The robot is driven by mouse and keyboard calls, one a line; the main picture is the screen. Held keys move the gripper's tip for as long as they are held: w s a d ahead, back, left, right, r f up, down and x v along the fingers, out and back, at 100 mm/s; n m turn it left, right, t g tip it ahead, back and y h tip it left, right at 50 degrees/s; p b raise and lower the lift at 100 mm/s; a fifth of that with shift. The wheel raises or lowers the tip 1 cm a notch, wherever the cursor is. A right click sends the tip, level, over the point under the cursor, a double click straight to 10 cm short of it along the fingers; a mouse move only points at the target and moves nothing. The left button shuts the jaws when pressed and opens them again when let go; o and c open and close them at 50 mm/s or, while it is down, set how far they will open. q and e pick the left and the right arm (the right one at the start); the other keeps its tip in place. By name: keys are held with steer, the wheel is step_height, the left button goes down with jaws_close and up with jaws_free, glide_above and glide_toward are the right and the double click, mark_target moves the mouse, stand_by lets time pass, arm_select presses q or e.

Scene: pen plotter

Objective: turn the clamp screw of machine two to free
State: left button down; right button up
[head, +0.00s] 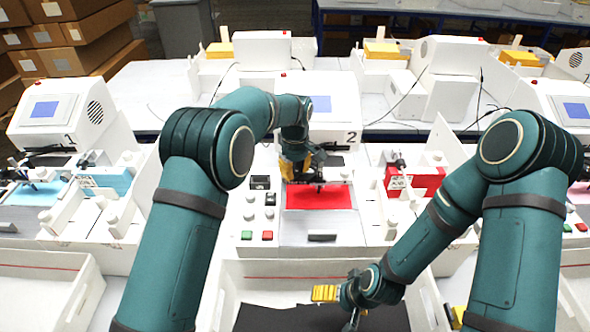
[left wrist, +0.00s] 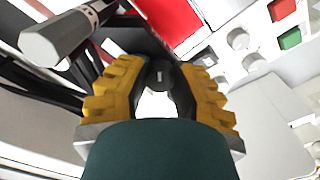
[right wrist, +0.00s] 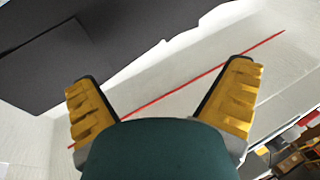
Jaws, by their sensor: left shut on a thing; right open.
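Machine two (head: 322,108), marked with a 2, stands at the middle of the head view with a red sheet (head: 318,197) on its bed. My left gripper (head: 303,172) is at its pen carriage, above the back left of the sheet. In the left wrist view its yellow fingers are shut on a small dark knob, which I take to be the clamp screw (left wrist: 159,76). The fingers partly hide it, and I cannot tell its turn position. My right gripper (head: 338,307) is open and empty over the front tray; its spread fingers (right wrist: 158,78) show in the right wrist view.
A white tray (head: 228,280) with dark sheets lies in front of machine two. Green and red buttons (head: 257,236) and white knobs are left of the bed. Machine one (head: 50,112) is at the left. A red block (head: 428,180) is to the right.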

mark_target(295, 170)
arm_select(q)
steer(key=shift+f, duration=0.1)
stand_by(0.4)
steer(key=c, duration=0.7)
jaws_free()
steer(key=shift+r, duration=0.65)
step_height(295, 170, up, 11)
steer(key=shift+f, duration=0.1)
